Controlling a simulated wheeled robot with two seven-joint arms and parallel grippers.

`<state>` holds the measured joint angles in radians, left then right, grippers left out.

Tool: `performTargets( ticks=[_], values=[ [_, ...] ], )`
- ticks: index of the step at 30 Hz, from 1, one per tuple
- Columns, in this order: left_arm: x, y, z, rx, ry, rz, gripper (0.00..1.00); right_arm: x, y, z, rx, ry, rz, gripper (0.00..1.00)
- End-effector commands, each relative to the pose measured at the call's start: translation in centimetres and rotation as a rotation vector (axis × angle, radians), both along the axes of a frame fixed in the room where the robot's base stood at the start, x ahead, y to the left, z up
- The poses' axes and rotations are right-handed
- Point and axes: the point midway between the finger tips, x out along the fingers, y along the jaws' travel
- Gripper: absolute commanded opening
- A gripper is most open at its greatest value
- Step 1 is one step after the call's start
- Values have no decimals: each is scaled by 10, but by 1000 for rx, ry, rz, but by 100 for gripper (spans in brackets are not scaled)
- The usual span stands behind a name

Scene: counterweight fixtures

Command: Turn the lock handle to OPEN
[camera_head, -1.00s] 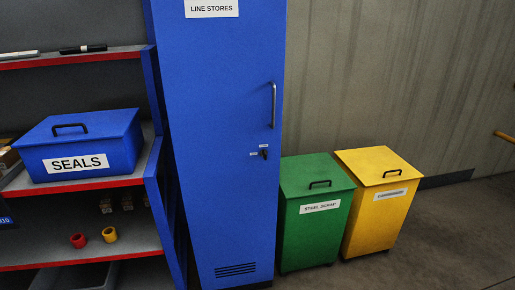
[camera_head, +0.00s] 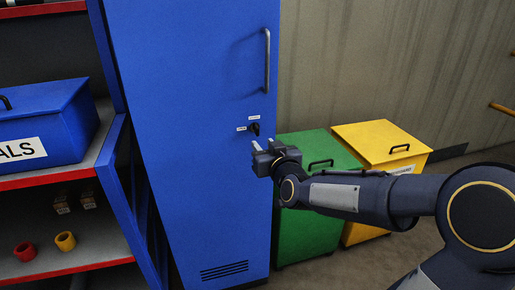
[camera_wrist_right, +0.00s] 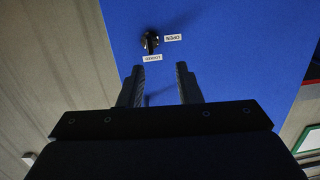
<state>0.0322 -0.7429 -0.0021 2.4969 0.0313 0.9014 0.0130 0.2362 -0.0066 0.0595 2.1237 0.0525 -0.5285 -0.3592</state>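The lock handle (camera_head: 255,129) is a small black knob on the blue cabinet door (camera_head: 195,90), below the long door pull. In the right wrist view the lock handle (camera_wrist_right: 150,42) appears with its lever toward the lower label, which seems to read LOCKED (camera_wrist_right: 152,58). The OPEN label (camera_wrist_right: 173,38) is beside it, upside down in that view. My right gripper (camera_head: 264,146) is open and empty, just below the lock handle in the head view; its fingers (camera_wrist_right: 162,75) are apart and do not touch the handle. My left gripper is not in view.
The metal door pull (camera_head: 267,60) is above the lock. A green bin (camera_head: 305,235) and a yellow bin (camera_head: 380,140) stand right of the cabinet, partly behind my right arm.

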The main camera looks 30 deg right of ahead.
Motion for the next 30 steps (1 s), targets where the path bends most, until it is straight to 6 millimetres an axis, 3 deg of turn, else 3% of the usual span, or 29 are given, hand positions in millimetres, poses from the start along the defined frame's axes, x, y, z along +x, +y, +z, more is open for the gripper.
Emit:
performTargets(
  ticks=[3,18,30],
  values=[
    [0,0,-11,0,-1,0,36,13,-12,-7,-37,-60,-40,31],
    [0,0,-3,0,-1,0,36,79,-29,-2,-47,-79,-49,31],
    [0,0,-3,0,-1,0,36,89,-32,-3,-47,-78,-49,31]
  ],
)
